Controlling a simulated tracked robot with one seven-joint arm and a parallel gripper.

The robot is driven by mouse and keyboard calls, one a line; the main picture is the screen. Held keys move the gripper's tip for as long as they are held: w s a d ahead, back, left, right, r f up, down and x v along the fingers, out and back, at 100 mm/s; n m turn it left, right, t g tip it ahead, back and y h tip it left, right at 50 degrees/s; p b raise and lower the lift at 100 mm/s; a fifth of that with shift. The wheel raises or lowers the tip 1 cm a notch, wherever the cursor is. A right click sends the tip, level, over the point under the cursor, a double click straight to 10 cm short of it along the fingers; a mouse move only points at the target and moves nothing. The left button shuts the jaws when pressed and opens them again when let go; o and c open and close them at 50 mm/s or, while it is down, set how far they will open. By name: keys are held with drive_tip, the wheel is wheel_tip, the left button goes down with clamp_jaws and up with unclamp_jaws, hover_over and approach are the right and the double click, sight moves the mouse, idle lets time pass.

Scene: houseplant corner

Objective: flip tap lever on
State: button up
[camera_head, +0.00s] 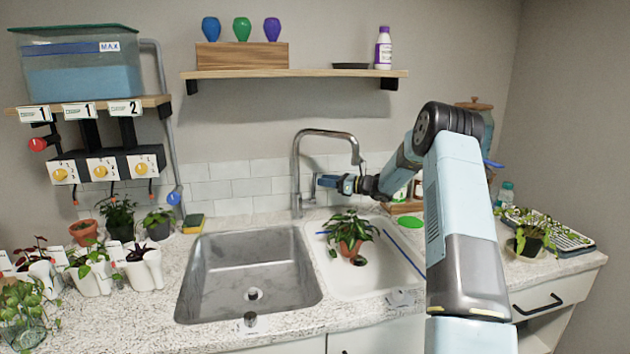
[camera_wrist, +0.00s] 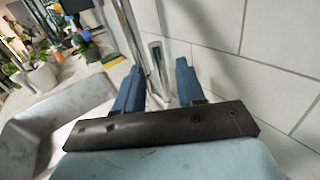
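The chrome tap (camera_head: 297,165) stands behind the steel sink, with its spout arching to the right. In the wrist view the tap's upright pipe (camera_wrist: 128,40) rises just beyond my left finger. A short chrome lever (camera_wrist: 157,62) shows in the space between my fingertips, with gaps visible to either side. My gripper (camera_head: 318,181) reaches in from the right, close to the tap's column and under its spout. The two blue fingers (camera_wrist: 160,75) are apart. In the head view the lever is too small to make out clearly.
The steel sink (camera_head: 204,290) is empty. A potted plant (camera_head: 350,232) stands in the white basin (camera_head: 385,272) below my arm. A sponge (camera_head: 193,223) and several pots lie to the left. The tiled wall (camera_wrist: 280,60) is close behind the tap.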

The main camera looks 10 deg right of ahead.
sight(315, 197)
drive_tip(key=shift+x, duration=2.45)
drive_tip(key=shift+c, duration=0.2)
clamp_jaws()
